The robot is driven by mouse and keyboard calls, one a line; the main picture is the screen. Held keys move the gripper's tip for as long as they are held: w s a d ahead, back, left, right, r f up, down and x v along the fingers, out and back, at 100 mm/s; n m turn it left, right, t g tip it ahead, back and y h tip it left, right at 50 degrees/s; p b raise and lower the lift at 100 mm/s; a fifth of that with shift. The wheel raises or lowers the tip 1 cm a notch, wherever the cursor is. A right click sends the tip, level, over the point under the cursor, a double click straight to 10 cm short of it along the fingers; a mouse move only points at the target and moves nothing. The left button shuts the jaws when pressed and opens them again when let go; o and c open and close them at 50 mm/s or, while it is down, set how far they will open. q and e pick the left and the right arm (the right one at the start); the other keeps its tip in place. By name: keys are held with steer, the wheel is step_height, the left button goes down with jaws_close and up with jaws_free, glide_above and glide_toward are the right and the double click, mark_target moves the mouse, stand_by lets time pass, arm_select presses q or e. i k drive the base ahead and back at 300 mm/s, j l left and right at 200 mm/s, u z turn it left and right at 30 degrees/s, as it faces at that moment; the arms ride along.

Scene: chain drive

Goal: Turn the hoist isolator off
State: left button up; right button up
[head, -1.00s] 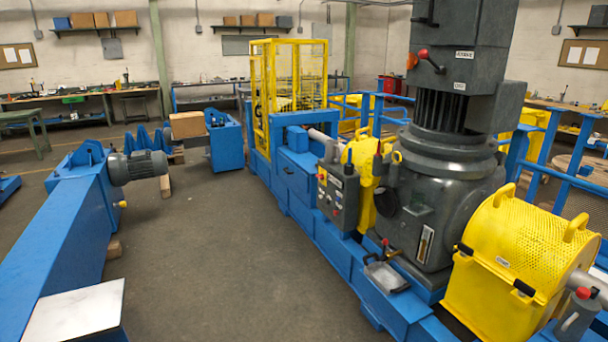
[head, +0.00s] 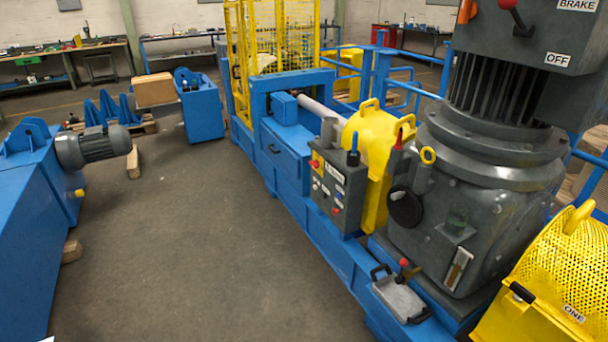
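No part that I can read as labelled hoist isolator shows in the head view. A grey control box (head: 336,188) with red knobs, a yellow patch and small labels stands on the blue frame in the middle; its label text is too small to read. At the top right, a grey housing (head: 540,38) carries a red-knobbed lever (head: 514,18) and plates reading BRAKE (head: 577,5) and OFF (head: 558,60). An orange part (head: 467,10) is cut off by the top edge.
A blue machine frame (head: 290,205) runs diagonally towards the lower right, with a yellow perforated guard (head: 550,285) there. A grey motor (head: 95,147) sits on blue steelwork at the left. The grey floor (head: 190,250) between is clear.

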mark_target(315, 165)
steer(key=i+j, duration=0.2)
steer(key=i, duration=0.6)
steer(key=i+j+u, duration=0.1)
steer(key=i+j, duration=0.15)
steer(key=i, duration=0.5)
steer(key=i+j, duration=0.15)
steer(key=i, duration=0.65)
steer(key=i+j+u, duration=0.1)
steer(key=i, duration=0.7)
